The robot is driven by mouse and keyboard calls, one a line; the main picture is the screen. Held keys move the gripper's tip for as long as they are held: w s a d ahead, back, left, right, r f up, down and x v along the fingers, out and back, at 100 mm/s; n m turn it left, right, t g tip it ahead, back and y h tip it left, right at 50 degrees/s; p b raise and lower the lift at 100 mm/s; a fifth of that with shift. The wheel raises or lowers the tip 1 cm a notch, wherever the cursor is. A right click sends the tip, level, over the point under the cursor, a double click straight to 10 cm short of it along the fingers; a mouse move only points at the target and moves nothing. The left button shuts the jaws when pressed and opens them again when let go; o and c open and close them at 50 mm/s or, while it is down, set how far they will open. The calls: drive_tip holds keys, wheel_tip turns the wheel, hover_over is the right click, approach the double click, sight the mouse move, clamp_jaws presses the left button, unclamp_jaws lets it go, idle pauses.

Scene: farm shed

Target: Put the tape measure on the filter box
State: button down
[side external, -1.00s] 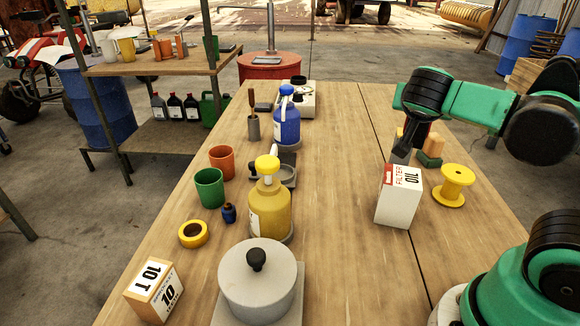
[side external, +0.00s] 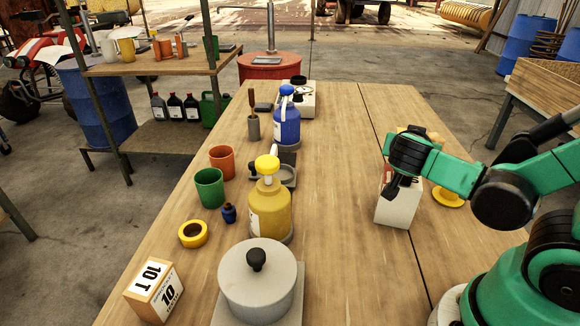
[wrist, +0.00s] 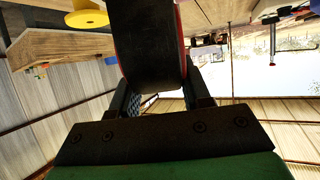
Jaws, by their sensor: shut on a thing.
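The filter box (side external: 400,207) is a white upright carton on the right part of the table; my gripper hides much of its top and label in the side view. My gripper (side external: 393,188) is over the box's upper left part, fingers downward. In the wrist view my gripper (wrist: 157,88) is shut on a rounded black thing with red edges, which I take to be the tape measure (wrist: 150,45). In the side view the held thing is mostly hidden by my wrist, and I cannot tell whether it touches the box.
A yellow spool (side external: 448,196) lies right of the box, partly behind my arm. To the left stand a yellow jug (side external: 270,210), a blue jug (side external: 287,125), green cup (side external: 209,188), orange cup (side external: 222,160) and grey pot (side external: 257,285). The table between is clear.

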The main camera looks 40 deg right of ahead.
drive_tip(key=shift+c, duration=2.1)
unclamp_jaws()
drive_tip(key=shift+f, duration=0.1)
